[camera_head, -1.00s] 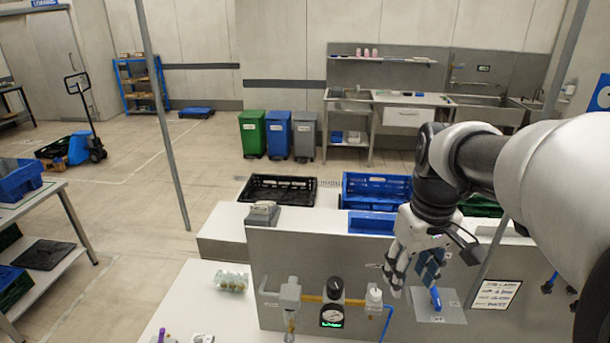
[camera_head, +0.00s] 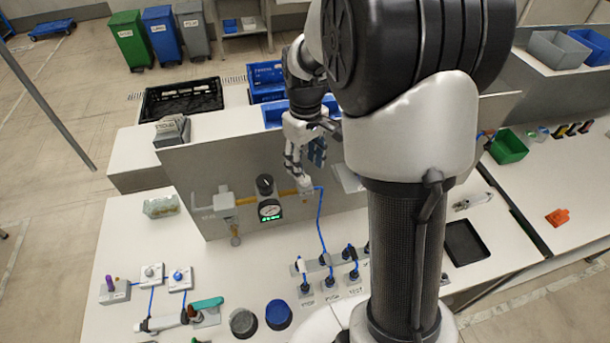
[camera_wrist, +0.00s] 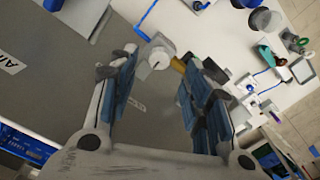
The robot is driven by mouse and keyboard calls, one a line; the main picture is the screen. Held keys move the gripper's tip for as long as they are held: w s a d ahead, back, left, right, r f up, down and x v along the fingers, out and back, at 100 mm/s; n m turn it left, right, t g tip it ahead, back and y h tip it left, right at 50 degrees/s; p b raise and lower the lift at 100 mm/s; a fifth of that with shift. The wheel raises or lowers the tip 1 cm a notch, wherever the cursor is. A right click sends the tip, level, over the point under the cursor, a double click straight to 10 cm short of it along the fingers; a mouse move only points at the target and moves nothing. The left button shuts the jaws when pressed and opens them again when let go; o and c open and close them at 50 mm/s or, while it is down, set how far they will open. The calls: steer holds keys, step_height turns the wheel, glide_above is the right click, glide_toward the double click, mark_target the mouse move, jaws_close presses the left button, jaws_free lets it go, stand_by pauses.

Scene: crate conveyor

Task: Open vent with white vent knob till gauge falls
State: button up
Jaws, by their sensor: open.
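A white knob (camera_head: 304,184) sits at the right end of a yellow pipe on the grey panel, where a blue hose starts. In the wrist view the white knob (camera_wrist: 158,57) is round and lies between and beyond my fingertips, apart from them as far as I can tell. My gripper (camera_head: 303,170) is open and empty, just above the knob; it also shows in the wrist view (camera_wrist: 158,80). The round gauge (camera_head: 270,211) has a white dial and a green display. Its reading is too small to tell.
A black knob (camera_head: 265,184) stands above the gauge, left of my gripper. A white fitting (camera_head: 224,202) is at the pipe's left end. A grey box (camera_head: 172,130) sits on the ledge behind. Hose connectors (camera_head: 330,280) stand on the white bench below.

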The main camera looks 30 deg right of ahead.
mark_target(305, 179)
step_height(305, 179, down, 5)
steer(key=shift+f, duration=0.1)
steer(key=shift+c, duration=0.6)
jaws_close()
